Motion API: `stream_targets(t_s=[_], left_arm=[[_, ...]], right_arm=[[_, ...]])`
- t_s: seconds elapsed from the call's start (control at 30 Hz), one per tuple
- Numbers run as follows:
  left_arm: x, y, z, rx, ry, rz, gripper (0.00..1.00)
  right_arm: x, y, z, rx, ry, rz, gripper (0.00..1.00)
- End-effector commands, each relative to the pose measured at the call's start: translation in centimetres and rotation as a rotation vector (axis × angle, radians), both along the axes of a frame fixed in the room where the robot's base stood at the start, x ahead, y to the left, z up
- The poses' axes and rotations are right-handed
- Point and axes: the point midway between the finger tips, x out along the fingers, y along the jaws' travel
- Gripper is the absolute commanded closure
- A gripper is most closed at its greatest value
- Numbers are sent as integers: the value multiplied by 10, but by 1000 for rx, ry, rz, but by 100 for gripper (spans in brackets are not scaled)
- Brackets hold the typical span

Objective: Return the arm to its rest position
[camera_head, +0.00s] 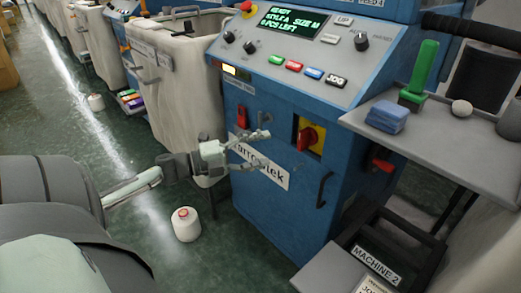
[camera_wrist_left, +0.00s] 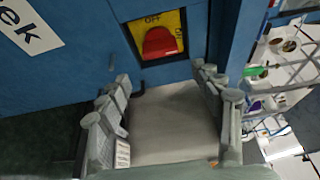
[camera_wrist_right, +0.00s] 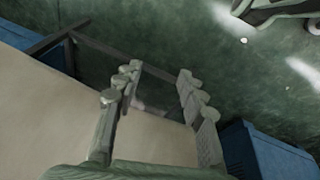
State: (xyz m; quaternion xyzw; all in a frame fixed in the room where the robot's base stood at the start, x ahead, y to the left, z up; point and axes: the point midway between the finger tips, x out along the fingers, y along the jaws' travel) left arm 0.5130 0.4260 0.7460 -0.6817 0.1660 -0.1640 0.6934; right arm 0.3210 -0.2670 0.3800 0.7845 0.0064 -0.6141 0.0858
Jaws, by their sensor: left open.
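My left gripper (camera_head: 262,150) is open and empty in front of the blue machine (camera_head: 240,195), to the left of the red rotary switch (camera_head: 307,138) on its yellow plate. In the left wrist view the open fingers (camera_wrist_left: 165,95) spread below the red switch (camera_wrist_left: 160,42), with a gap between fingers and switch. My right gripper shows only in the right wrist view, where its fingers (camera_wrist_right: 158,90) are apart with nothing between them. My left arm reaches in from the left in the head view.
The machine's panel (camera_head: 300,50) has a lit display and buttons. A white cone of yarn (camera_head: 186,226) stands on the green floor. A floor aisle runs along the left.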

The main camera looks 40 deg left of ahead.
Motion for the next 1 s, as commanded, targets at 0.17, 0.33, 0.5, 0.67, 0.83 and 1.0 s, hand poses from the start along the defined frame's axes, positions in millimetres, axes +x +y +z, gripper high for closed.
stream_targets(t_s=[0.17,0.33,0.5,0.67,0.83,1.0], left_arm=[[0,0,0,0,0,0,34],[1,0,0,0,0,0,34],[3,4,-10,-39,21,53,34],[7,24,-69,-256,160,338,34],[-25,21,-189,-578,464,754,34],[-87,-33,-288,-793,796,1059,34]], right_arm=[[0,0,0,0,0,0,60],[0,0,0,0,0,0,60],[0,0,0,0,0,0,60],[0,0,0,0,0,0,60],[0,0,0,0,0,0,60],[0,0,0,0,0,0,60]])
